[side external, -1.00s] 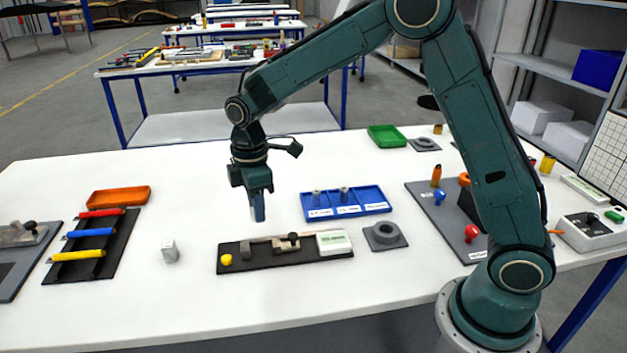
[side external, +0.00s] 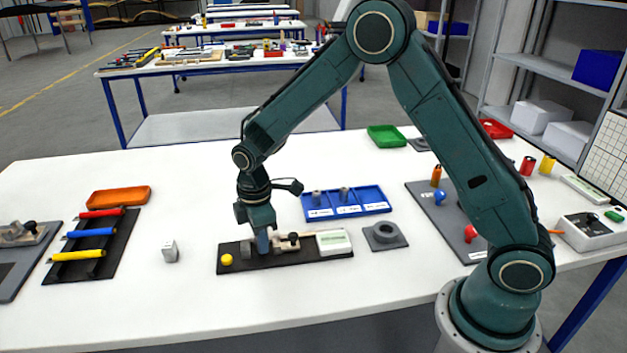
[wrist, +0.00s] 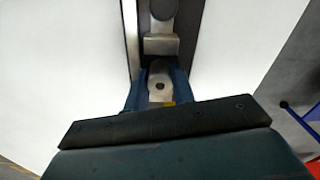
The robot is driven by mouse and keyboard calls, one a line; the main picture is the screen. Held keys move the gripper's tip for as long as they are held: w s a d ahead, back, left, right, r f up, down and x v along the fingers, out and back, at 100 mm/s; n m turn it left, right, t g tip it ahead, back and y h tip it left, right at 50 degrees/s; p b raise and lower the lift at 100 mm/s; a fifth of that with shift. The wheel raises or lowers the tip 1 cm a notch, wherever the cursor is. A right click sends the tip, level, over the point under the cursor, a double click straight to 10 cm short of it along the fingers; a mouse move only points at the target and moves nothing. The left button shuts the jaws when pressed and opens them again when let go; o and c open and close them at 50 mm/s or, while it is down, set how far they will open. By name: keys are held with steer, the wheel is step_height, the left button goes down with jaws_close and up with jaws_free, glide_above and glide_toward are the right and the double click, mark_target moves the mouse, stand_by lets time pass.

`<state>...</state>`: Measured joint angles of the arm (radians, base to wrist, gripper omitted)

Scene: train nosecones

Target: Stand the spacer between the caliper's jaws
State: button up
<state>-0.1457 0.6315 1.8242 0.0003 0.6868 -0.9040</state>
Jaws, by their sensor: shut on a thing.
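The caliper is a dark bar (side external: 315,256) with a sliding jaw (side external: 288,243), a pale display box (side external: 333,240) and a yellow knob (side external: 227,260). My gripper (side external: 263,248) points down at the caliper, just left of the sliding jaw. In the wrist view its blue fingers (wrist: 160,98) are shut on a light metal piece with a dark hole, seemingly the spacer (wrist: 160,86). A pale jaw block (wrist: 160,46) stands just beyond it. I cannot tell whether the spacer touches the jaws or the bar; the fingers hide its lower part.
A blue tray (side external: 347,210) behind the caliper holds two grey cylinders; its right compartment looks empty. A grey ring fixture (side external: 385,236) sits to the right.

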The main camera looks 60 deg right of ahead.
steer(key=shift+f, duration=0.4)
steer(key=o, duration=1)
steer(key=shift+d, duration=0.1)
steer(key=shift+w, duration=0.1)
steer(key=shift+r, duration=0.15)
steer(key=shift+w+r, duration=0.15)
steer(key=shift+r, duration=0.4)
steer(key=r, duration=0.9)
steer(key=shift+s+r, duration=0.2)
steer(key=shift+r, duration=0.8)
steer(key=shift+s+r, duration=0.1)
steer(key=shift+s, duration=0.05)
